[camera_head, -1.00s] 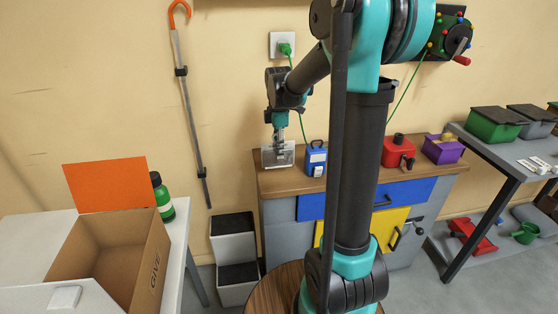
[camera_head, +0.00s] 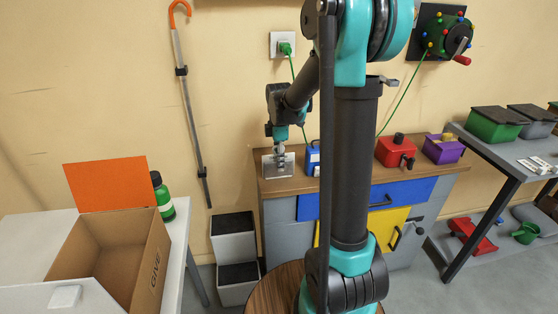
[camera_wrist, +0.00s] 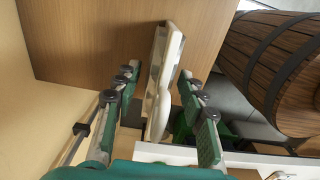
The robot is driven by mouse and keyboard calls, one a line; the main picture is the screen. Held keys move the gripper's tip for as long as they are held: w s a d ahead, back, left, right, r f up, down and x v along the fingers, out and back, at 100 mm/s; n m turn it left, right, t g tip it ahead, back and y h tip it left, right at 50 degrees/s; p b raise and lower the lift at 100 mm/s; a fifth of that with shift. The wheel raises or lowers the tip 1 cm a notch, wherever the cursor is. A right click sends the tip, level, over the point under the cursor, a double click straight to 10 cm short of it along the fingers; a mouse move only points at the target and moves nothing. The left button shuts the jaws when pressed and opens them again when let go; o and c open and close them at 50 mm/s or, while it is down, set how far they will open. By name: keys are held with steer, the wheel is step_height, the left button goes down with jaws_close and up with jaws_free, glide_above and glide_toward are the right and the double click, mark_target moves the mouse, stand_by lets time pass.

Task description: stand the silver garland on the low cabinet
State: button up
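The silver garland (camera_head: 279,167) is at the left end of the wooden top of the low cabinet (camera_head: 345,186). It looks like a flat, pale silver piece standing upright, and its base appears to meet the wood. My gripper (camera_head: 280,147) points down at its upper part. In the wrist view the garland (camera_wrist: 164,75) lies between the two fingers of my gripper (camera_wrist: 160,82), seen edge-on. The fingers are spread, with a clear gap on the left side and a narrower one on the right.
A blue box (camera_head: 313,160) stands close to the right of the garland, partly behind my arm. A red box (camera_head: 394,152) and a purple box (camera_head: 443,149) stand farther right. A green cable hangs from the wall socket (camera_head: 283,45). A wooden barrel (camera_wrist: 270,65) shows in the wrist view.

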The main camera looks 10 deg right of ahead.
steer(key=shift+o, duration=0.2)
step_height(320, 180, up, 12)
steer(key=shift+r, duration=0.15)
stand_by(0.5)
